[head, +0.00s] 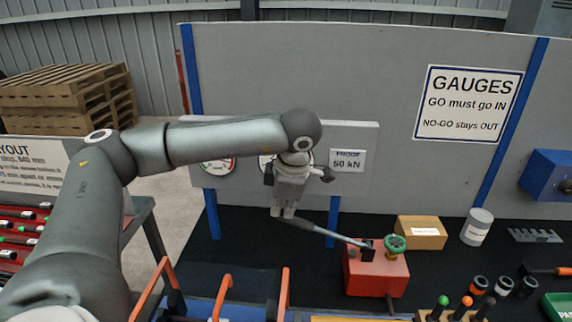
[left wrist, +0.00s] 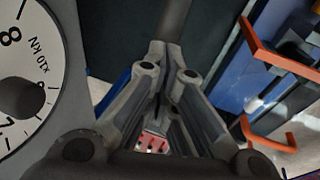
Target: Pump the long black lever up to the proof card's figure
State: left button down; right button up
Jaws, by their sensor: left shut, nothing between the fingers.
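The long lever (head: 335,236) rises to the left from the red pump block (head: 378,276), with a black grip at its upper end. My left gripper (head: 284,214) points down at that grip end, fingers together and empty; I cannot tell if they touch it. In the left wrist view the closed fingertips (left wrist: 168,48) meet just below a dark grey rod, probably the lever. The proof card (head: 347,160) reads 50 kN. A dial gauge (head: 217,167) is partly hidden by my arm, and another is mostly hidden. A dial marked x10 kN (left wrist: 22,85) shows in the left wrist view. My right gripper is out of view.
A green valve knob (head: 394,243) tops the pump. A cardboard box (head: 421,233) and a white canister (head: 477,227) stand right of it. Orange handles (head: 222,296) rise at the front edge. Several markers and dark cylinders fill the right front.

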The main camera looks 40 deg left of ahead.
pick_arm(q)
jog(key=shift+s+a+f+b, duration=0.15)
jog(key=shift+a+f+b, duration=0.05)
jog(key=shift+f+b, duration=0.5)
jog(key=shift+s+a+f+b, duration=0.1)
jog(key=shift+a+f+b, duration=0.1)
jog(key=shift+f+b, duration=0.45)
jog(key=shift+s+a+f+b, duration=0.1)
jog(key=shift+a+f+b, duration=0.05)
jog(key=shift+f+b, duration=0.55)
